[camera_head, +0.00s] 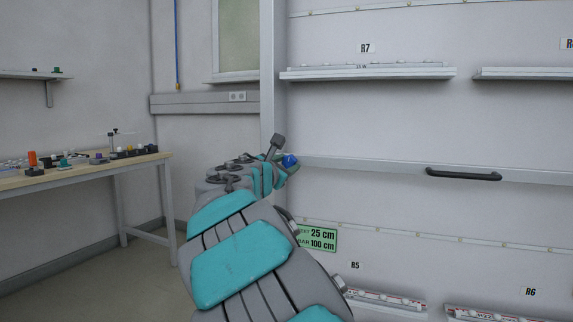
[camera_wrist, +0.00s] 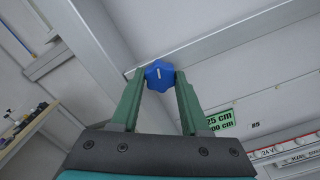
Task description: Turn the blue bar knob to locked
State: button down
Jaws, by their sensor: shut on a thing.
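A blue knob (camera_wrist: 160,79) with a lobed, star-like edge and a short white line on its face sits at the fingertips in the wrist view. It also shows in the head view (camera_head: 290,160), small, in front of the frame's rail. My gripper (camera_wrist: 160,72) has one green finger on each side of the knob and is shut on it. In the head view my gripper (camera_head: 287,163) is partly hidden by my own arm. The knob's mount and any locked marking cannot be made out.
A black handle (camera_head: 463,174) is on the rail to the right. A shelf labelled R7 (camera_head: 368,73) juts out above, and a green sign (camera_head: 320,239) hangs below. A workbench (camera_head: 90,172) with small parts stands at the left.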

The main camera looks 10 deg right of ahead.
jog(key=m+b, duration=0.1)
jog(key=m, duration=0.1)
jog(key=shift+m, duration=0.4)
jog(key=m+b, duration=0.5)
jog(key=m, duration=0.1)
jog(key=m+b, duration=0.4)
jog(key=m, duration=0.1)
jog(key=shift+r+m, duration=0.15)
jog(key=shift+m, duration=0.25)
jog(key=shift+r+b, duration=0.1)
jog(key=shift+b, duration=0.2)
jog(key=shift+c, duration=2)
grip_release()
jog(key=shift+a, duration=0.1)
